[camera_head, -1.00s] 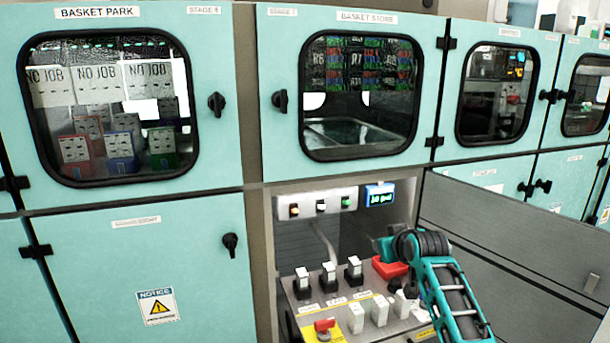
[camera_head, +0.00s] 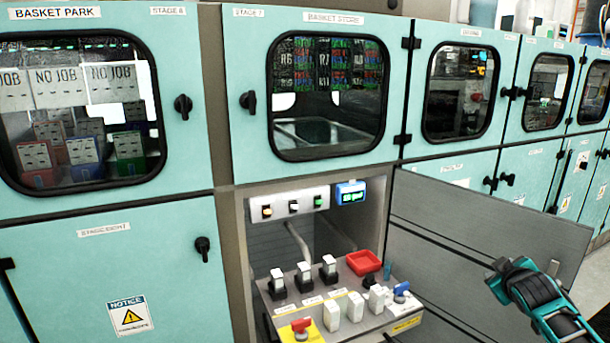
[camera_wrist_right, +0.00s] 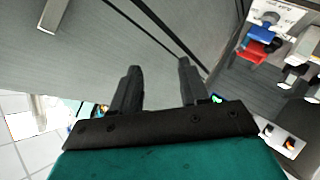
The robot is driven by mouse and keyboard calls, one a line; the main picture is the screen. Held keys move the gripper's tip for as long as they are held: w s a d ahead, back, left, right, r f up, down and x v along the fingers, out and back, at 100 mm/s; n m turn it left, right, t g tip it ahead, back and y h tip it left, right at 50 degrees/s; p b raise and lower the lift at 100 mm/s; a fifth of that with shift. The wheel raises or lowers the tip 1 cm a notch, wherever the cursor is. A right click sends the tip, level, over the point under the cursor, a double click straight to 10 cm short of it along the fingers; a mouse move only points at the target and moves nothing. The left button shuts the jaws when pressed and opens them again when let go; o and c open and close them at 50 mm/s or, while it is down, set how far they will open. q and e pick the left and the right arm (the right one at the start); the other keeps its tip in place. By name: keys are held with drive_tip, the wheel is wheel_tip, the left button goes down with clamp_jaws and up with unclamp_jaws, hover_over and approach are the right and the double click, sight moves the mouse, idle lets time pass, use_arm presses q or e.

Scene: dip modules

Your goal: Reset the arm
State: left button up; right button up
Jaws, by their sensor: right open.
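My right arm (camera_head: 540,295) shows at the lower right of the head view, in front of the open grey lower door (camera_head: 490,230). It is to the right of the control panel and apart from it. In the right wrist view my right gripper (camera_wrist_right: 160,70) has its two black fingers spread, with nothing between them. The grey door surface lies beyond the fingers. My left gripper is not in view.
The pull-out control panel (camera_head: 340,318) carries several switches, a red tray (camera_head: 363,263), a blue knob (camera_head: 402,289) and a red switch (camera_head: 302,325) on yellow. Teal cabinets (camera_head: 110,260) with windows line the wall. The open door stands out beside the panel.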

drive_tip(key=s+a+f+n+y, duration=0.3)
drive_tip(key=s+a+f, duration=0.8)
drive_tip(key=s+f, duration=0.2)
drive_tip(key=s+a+f+n+g+y, duration=0.1)
drive_tip(key=s+a+f+y, duration=0.1)
drive_tip(key=s+a, duration=0.55)
drive_tip(key=s+a+f+g+y, duration=0.1)
drive_tip(key=s+a+f+y, duration=0.25)
drive_tip(key=s, duration=0.65)
drive_tip(key=w+a+m+t+h, duration=0.1)
drive_tip(key=a+m, duration=0.4)
drive_tip(key=a, duration=0.5)
drive_tip(key=shift+r, duration=0.35)
drive_tip(key=shift+w, duration=0.15)
drive_tip(key=shift+c, duration=0.2)
